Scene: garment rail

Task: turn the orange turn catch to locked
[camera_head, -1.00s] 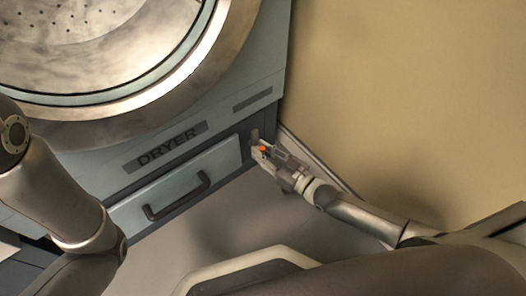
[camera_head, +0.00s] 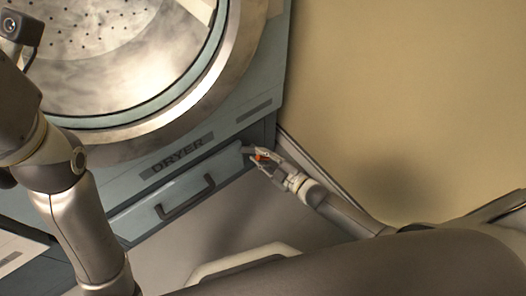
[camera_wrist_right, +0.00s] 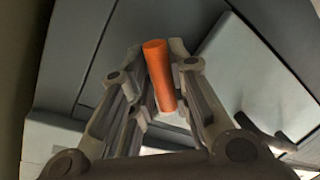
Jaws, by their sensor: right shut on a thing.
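The orange turn catch (camera_head: 262,156) is on the lower right of the dryer front, right of the drawer, and shows small in the head view. In the right wrist view the catch (camera_wrist_right: 159,75) is an orange bar, slightly tilted, between the two fingers. My right gripper (camera_head: 258,157) is shut on it; the fingers also show in the wrist view (camera_wrist_right: 160,72). The fingers hide part of the catch's mount, and I cannot read any locked mark. My left arm crosses the left of the head view; its gripper is not in view.
The dryer drawer (camera_head: 178,192) with a dark handle (camera_head: 187,198) sits left of the catch. The round dryer door (camera_head: 200,98) is above. A tan wall (camera_head: 400,90) rises close on the right. Grey floor (camera_head: 240,225) is clear in front.

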